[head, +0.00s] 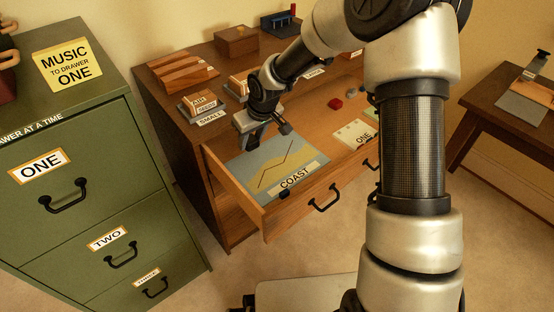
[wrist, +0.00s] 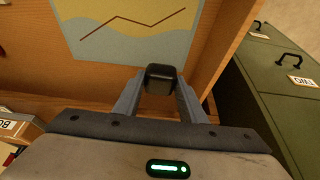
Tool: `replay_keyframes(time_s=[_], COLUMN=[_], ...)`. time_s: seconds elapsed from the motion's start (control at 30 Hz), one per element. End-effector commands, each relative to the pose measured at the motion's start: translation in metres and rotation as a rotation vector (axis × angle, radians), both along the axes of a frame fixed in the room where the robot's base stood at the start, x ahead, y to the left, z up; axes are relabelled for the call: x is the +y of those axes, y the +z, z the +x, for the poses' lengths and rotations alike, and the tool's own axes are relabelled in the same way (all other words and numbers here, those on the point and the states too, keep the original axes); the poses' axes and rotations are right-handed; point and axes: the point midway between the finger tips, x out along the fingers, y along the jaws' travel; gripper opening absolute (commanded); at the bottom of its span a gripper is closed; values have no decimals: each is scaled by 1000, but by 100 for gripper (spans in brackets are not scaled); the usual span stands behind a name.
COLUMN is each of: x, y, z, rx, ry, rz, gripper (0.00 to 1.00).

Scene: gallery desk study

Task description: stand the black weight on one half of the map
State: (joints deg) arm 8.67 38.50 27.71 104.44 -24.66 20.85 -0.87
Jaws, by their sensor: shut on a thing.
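The map (head: 270,165), a grey-blue and tan sheet with a dark zigzag line and a COAST label, lies in the open wooden drawer. Its zigzag line also shows at the top of the wrist view (wrist: 130,38). My gripper (head: 252,143) is at the map's far left end in the head view. In the wrist view my gripper (wrist: 160,88) is shut on the black weight (wrist: 161,77), a small dark block between both fingers, just off the map's near edge in that picture. Whether the weight touches anything below, I cannot tell. The head view does not show it clearly.
A small black piece (head: 284,193) sits by the COAST label at the drawer's front. Labelled wooden boxes (head: 200,104) stand behind. A green cabinet (head: 95,190) is at left.

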Motion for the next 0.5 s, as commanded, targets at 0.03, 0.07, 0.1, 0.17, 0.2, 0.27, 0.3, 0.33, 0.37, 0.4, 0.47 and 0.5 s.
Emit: replay_keyframes(time_s=[0.03,0.07,0.1,0.17,0.2,0.27,0.3,0.33,0.37,0.4,0.47,0.5], x=[5,7,8,8,8,8,8,8,8,8,8,8], y=[-5,-8,-13,-22,-29,-41,-49,-54,-59,-63,-68,-71], z=[2,3,3,3,3,3,3,3,2,3,3,3], rx=[-2,-2,-2,-2,-2,-1,-2,-1,-1,-3,-4,-3], ry=[12,17,20,21,21,20,21,21,21,20,19,19], rz=[3,3,4,4,4,4,4,3,3,3,5,4], gripper=[0,0,0,0,0,0,0,0,0,0,0,0])
